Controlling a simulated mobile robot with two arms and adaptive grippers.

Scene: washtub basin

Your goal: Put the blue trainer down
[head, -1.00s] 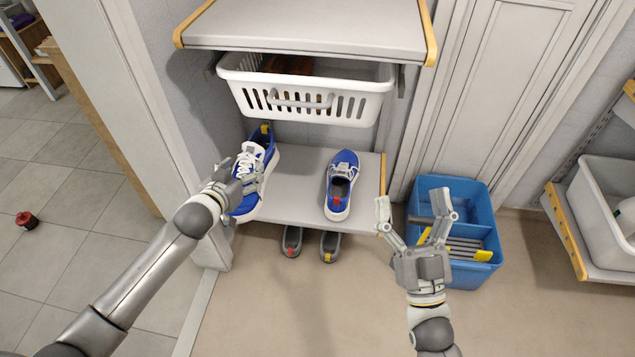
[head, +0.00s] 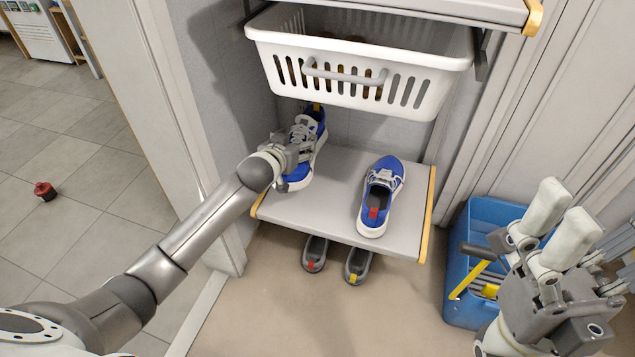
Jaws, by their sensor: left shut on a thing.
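A blue trainer (head: 316,122) with white laces, a white sole and a yellow heel tab is at the left of the grey shelf (head: 330,220). My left gripper (head: 297,150) is shut on it, covering its middle. I cannot tell whether its sole touches the shelf. A second blue trainer (head: 382,190) with a red patch inside stands on the shelf to the right, apart from the first. My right gripper (head: 560,228) is close to the camera at the lower right. Its two fingers are apart with nothing between them.
A white basket (head: 365,75) hangs above the shelf. Two grey shoes, one with a red patch (head: 314,255) and one with a yellow patch (head: 358,267), are below the shelf. A blue caddy (head: 462,275) stands at right, partly behind my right gripper. A small red object (head: 45,191) lies on the left floor.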

